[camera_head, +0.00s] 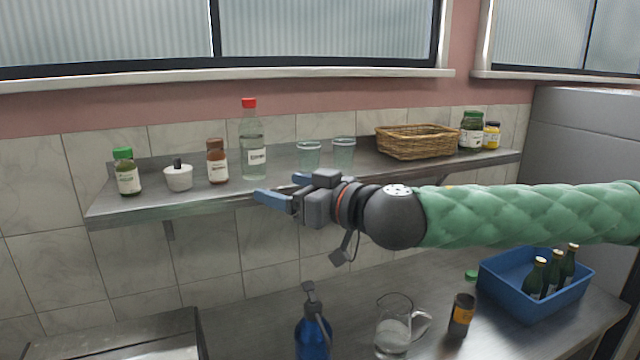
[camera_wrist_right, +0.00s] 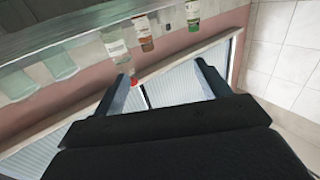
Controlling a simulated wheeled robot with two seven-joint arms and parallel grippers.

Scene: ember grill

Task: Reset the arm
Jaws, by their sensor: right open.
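My right arm, in a green quilted sleeve, reaches in from the right in the head view. My right gripper (camera_head: 284,189) is in front of the steel wall shelf (camera_head: 240,187), near the shelf's front edge. Its blue-tipped fingers point left and are spread apart with nothing between them. In the right wrist view the two dark fingers (camera_wrist_right: 166,82) are also apart and empty, with the shelf and its bottles beyond them. My left gripper is not in view.
The shelf holds a clear red-capped bottle (camera_head: 252,140), two glasses, small jars and a wicker basket (camera_head: 416,141).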

